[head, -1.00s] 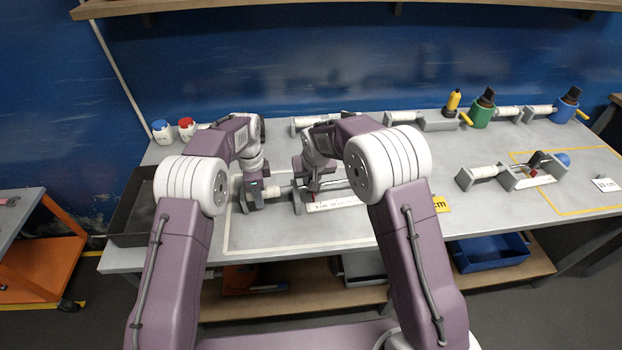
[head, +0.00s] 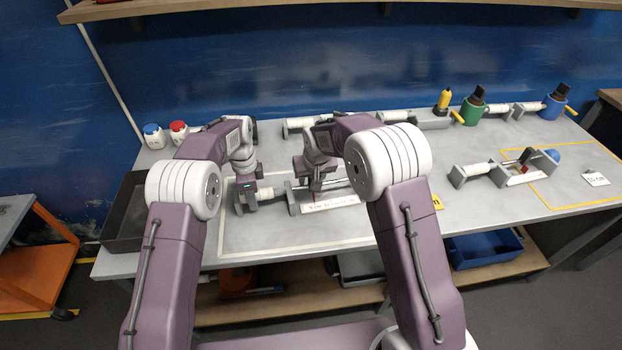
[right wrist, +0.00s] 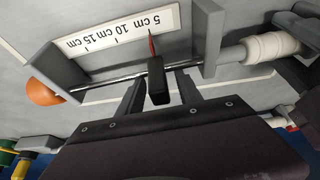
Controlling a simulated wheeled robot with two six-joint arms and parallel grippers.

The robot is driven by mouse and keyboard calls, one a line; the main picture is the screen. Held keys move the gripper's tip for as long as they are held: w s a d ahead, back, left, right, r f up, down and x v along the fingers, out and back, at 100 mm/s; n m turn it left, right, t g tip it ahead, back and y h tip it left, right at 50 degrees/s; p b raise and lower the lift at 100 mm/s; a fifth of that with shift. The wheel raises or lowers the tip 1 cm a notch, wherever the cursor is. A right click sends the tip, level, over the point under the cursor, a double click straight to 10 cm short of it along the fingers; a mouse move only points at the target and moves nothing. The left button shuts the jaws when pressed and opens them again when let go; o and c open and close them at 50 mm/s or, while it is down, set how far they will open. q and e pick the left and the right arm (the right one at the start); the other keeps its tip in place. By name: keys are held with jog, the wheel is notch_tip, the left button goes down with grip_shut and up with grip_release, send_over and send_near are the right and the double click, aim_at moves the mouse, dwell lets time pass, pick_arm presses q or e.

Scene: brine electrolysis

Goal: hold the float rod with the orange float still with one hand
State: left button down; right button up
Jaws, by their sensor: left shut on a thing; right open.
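The float rod (right wrist: 105,80) is a thin metal rod running through a grey bracket (right wrist: 208,40). Its orange float (right wrist: 47,92) is at the left end in the right wrist view; a white ribbed cylinder (right wrist: 270,47) is at the other end. A dark block with a red pointer (right wrist: 152,46) sits on the rod beside a scale marked 5, 10 and 15 cm (right wrist: 115,32). My right gripper (head: 316,188) is open, its fingers (right wrist: 160,90) on either side of the block with gaps. My left gripper (head: 244,200) is shut at the white cylinder's end (head: 265,193); its exact grip is hidden.
Green (head: 470,112) and blue (head: 553,107) vessels stand along the back. A dark tray (head: 125,215) is at the table's left end. Bare table lies in front of the rod.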

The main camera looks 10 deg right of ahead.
aim_at(315, 203)
jog(key=v, duration=1.1)
jog(key=shift+s+r, duration=0.2)
jog(key=shift+r, duration=0.15)
pick_arm(q)
jog(key=c, duration=1)
grip_release()
notch_tip(315, 203, up, 12)
jog(key=shift+r, duration=0.1)
